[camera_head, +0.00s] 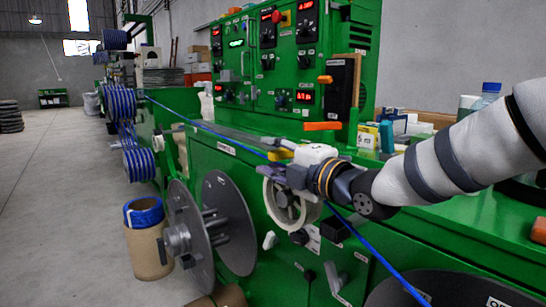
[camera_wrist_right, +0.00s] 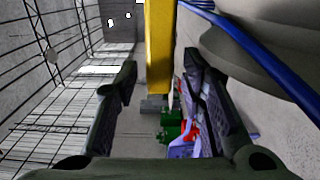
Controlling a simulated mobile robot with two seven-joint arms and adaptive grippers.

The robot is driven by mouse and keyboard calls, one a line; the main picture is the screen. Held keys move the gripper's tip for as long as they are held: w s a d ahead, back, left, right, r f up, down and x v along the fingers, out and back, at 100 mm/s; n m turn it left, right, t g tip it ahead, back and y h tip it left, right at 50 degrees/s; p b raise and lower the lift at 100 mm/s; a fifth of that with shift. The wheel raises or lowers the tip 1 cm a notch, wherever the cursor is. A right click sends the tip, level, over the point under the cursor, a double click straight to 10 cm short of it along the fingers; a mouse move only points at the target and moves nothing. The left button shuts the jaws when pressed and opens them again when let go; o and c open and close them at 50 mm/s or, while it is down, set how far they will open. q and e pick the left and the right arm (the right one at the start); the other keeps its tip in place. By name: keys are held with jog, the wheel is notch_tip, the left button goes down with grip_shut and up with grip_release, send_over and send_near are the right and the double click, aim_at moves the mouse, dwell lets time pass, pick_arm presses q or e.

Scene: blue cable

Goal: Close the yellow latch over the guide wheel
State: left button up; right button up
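The yellow latch (camera_head: 281,154) shows just above and beside my right gripper (camera_head: 272,172) in the head view. In the right wrist view the latch (camera_wrist_right: 158,48) is a yellow bar between my two open fingers (camera_wrist_right: 160,75), nearer the right finger. I cannot tell whether a finger touches it. The pale guide wheel (camera_head: 287,212) is on the green machine front below my gripper, partly hidden by it. The blue cable (camera_head: 222,134) runs from the far left to the wheel and on to the lower right; it also shows in the wrist view (camera_wrist_right: 262,62). My left gripper is out of view.
The green machine (camera_head: 225,165) has a tall control panel (camera_head: 290,60) behind the wheel. An orange handle (camera_head: 322,126) stands behind my gripper. Grey reel discs (camera_head: 229,222) stick out left of the wheel. The floor (camera_head: 50,200) at left is clear.

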jog(key=v, duration=1.2)
